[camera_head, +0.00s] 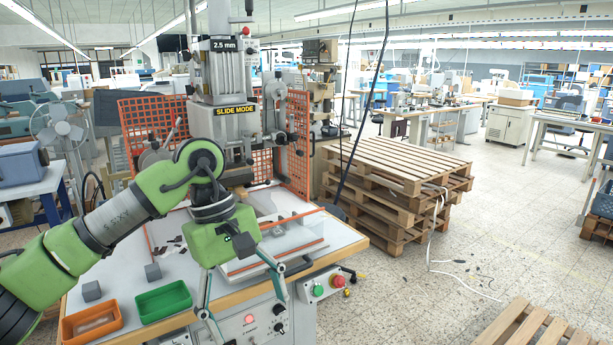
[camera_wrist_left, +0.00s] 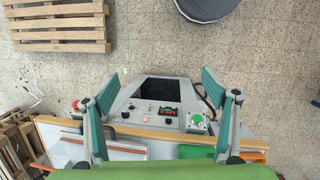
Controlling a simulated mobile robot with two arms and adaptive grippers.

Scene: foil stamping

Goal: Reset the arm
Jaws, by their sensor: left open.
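My left arm reaches in from the left in the head view. Its green gripper (camera_head: 240,292) points down in front of the foil stamping machine (camera_head: 225,120), over the front edge of the worktable. Its two fingers are spread apart with nothing between them. In the left wrist view the open gripper (camera_wrist_left: 158,105) shows both teal-padded fingers, with the machine's control panel (camera_wrist_left: 150,110) and the floor beyond them. My right gripper is not in view.
On the worktable (camera_head: 200,285) are a green tray (camera_head: 163,301), an orange tray (camera_head: 91,321) and two grey blocks (camera_head: 152,272). A button box (camera_head: 325,284) sits at the table's front. Stacked pallets (camera_head: 395,185) stand to the right. Open floor (camera_head: 470,250) lies beyond.

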